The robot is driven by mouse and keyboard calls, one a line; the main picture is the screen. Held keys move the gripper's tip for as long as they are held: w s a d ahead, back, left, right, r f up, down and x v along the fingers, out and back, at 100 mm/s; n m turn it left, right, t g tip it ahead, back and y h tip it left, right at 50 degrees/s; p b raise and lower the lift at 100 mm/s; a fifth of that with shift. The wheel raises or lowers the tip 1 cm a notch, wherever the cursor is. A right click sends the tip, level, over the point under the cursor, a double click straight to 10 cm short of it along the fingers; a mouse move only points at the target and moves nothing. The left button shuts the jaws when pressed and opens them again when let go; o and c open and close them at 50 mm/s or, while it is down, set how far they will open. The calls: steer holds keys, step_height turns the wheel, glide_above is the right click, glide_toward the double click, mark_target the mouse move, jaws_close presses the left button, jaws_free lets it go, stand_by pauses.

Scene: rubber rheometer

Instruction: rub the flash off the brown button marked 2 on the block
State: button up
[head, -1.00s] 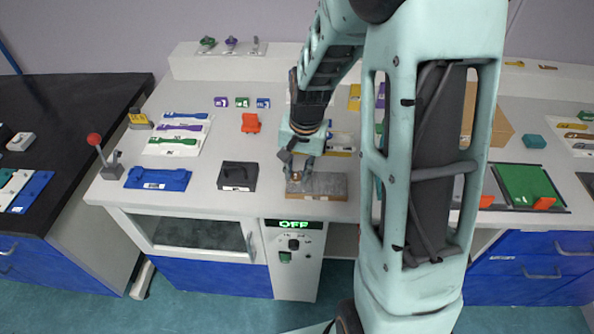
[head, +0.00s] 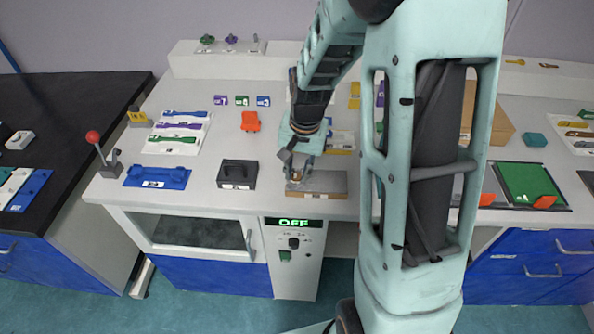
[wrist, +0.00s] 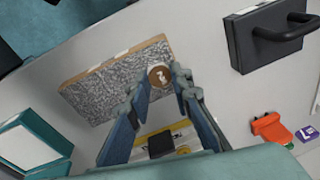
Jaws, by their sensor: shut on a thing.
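The brown button (wrist: 158,75) is a small round disc with a pale mark on its face. In the wrist view it sits between my fingertips, at one end of the grey, rough-faced block (wrist: 115,85). My gripper (wrist: 162,83) is shut on the button, one finger on each side. In the head view my gripper (head: 296,178) is low over the left part of the block (head: 326,184), which lies at the bench's front edge. The button is mostly hidden by the fingers there. I cannot tell whether its underside touches the block.
A black lidded box with a handle (head: 238,174) stands left of the block, and a blue tray (head: 158,178) farther left. An orange piece (head: 250,121) lies behind. The OFF display (head: 293,223) is below the block. Bench between box and block is clear.

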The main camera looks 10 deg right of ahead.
mark_target(336, 181)
steer(key=shift+f, duration=0.1)
stand_by(0.3)
